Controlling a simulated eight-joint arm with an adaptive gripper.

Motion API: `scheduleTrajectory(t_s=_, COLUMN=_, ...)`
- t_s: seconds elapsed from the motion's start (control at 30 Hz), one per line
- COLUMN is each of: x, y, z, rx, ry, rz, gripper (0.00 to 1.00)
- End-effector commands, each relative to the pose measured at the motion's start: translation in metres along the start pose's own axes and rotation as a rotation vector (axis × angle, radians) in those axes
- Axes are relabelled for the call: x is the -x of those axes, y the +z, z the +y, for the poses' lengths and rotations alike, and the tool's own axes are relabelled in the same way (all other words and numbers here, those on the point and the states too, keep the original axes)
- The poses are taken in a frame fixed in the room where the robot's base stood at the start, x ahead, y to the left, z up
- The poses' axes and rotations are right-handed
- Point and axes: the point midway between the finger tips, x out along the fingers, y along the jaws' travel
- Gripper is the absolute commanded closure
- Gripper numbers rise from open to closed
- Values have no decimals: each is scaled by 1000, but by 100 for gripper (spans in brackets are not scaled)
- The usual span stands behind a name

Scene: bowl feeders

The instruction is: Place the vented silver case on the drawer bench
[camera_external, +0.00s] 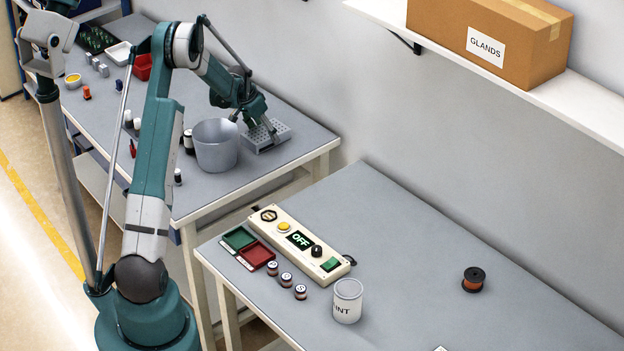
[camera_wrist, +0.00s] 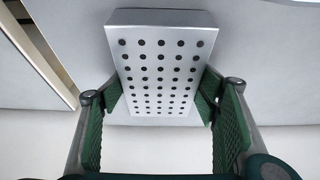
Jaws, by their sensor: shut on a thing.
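The vented silver case (camera_external: 267,137) is a shallow block with rows of dark holes on its top, at the back right corner of the left bench (camera_external: 215,184). My gripper (camera_external: 262,126) reaches down to it and is shut on it. In the wrist view, the holed face of the case (camera_wrist: 160,75) shows between the two green finger pads of my gripper (camera_wrist: 161,98). I cannot tell whether the case touches the bench top or hangs just above it. No drawers are clearly visible on either bench.
A grey bucket (camera_external: 215,146) stands just left of the case.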

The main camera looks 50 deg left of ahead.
Motion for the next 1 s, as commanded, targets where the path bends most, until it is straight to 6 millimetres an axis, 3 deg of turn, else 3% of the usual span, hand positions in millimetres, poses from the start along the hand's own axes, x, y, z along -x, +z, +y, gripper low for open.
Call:
scheduleTrajectory(t_s=0.23, x=-3, y=1, z=0, rx=0, ry=0, rz=0, gripper=60)
scheduleTrajectory(t_s=0.27, x=-3, y=1, z=0, rx=0, ry=0, rz=0, gripper=36)
scheduleTrajectory(t_s=0.37, x=-3, y=1, z=0, rx=0, ry=0, rz=0, gripper=25)
scheduleTrajectory(t_s=0.77, x=-1, y=0, z=0, rx=0, ry=0, rz=0, gripper=25)
scheduleTrajectory(t_s=1.0, x=10, y=0, z=0, rx=1, ry=0, rz=0, gripper=25)
